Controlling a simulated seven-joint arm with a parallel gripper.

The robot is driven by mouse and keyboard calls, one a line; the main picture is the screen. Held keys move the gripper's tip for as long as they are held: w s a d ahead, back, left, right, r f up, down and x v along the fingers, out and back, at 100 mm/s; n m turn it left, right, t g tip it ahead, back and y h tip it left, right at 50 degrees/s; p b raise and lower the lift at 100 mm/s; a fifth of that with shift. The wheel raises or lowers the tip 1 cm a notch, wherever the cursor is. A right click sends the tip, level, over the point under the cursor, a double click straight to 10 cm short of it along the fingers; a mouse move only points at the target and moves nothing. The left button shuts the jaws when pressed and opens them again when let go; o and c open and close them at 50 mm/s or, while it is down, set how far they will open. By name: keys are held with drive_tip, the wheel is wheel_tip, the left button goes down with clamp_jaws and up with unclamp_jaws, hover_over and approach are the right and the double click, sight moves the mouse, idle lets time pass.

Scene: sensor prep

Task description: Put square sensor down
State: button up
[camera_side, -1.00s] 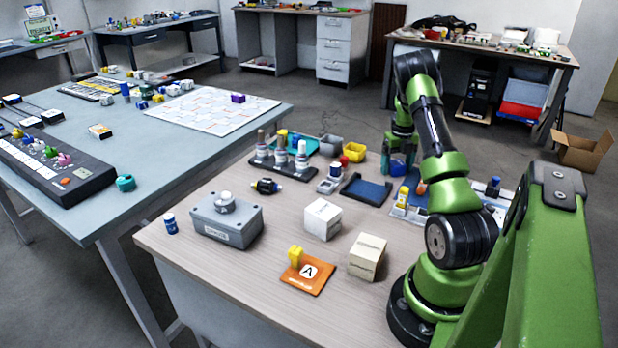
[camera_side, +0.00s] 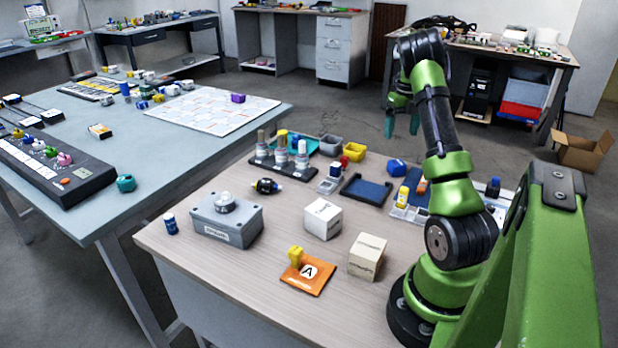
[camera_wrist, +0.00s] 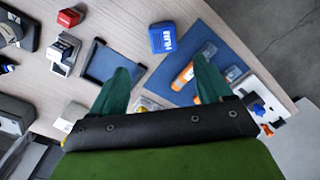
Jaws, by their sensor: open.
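A blue block with white marking, which looks like the square sensor (camera_side: 396,166), rests at the back of the wooden table. In the wrist view it (camera_wrist: 163,38) lies flat beside the upper left edge of a blue mat (camera_wrist: 222,48); I cannot tell whether it overlaps the mat. My gripper (camera_side: 401,133) is raised above the block, open and empty. In the wrist view its two green fingers (camera_wrist: 161,64) stand wide apart, with the block ahead of and between their tips.
A dark shallow tray (camera_side: 365,190) lies left of the mat, also in the wrist view (camera_wrist: 112,65). A yellow bottle (camera_side: 402,196) and an orange item (camera_wrist: 183,77) are near or on the mat. White boxes (camera_side: 323,218) and a grey box (camera_side: 226,222) stand nearer the front.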

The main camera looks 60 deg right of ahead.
drive_tip(key=w+a+r+n+t, duration=0.1)
drive_tip(key=w+a+r+n, duration=0.25)
drive_tip(key=a+n, duration=0.35)
drive_tip(key=w+a+r+n+t, duration=0.2)
drive_tip(key=w+a+r+n, duration=0.15)
drive_tip(key=a, duration=0.45)
drive_tip(key=w+a+r+n+t, duration=0.1)
drive_tip(key=w+a+r+n, duration=0.25)
drive_tip(key=a+n, duration=0.35)
drive_tip(key=s+a+n+t+y, duration=0.1)
drive_tip(key=s+a+n, duration=0.3)
drive_tip(key=a+n, duration=0.7)
drive_tip(key=s+a+n+t+y, duration=0.1)
drive_tip(key=s+a+n, duration=0.4)
drive_tip(key=a+n, duration=0.7)
drive_tip(key=a+r+t, duration=0.1)
drive_tip(key=a, duration=0.3)
drive_tip(key=shift+s, duration=0.15)
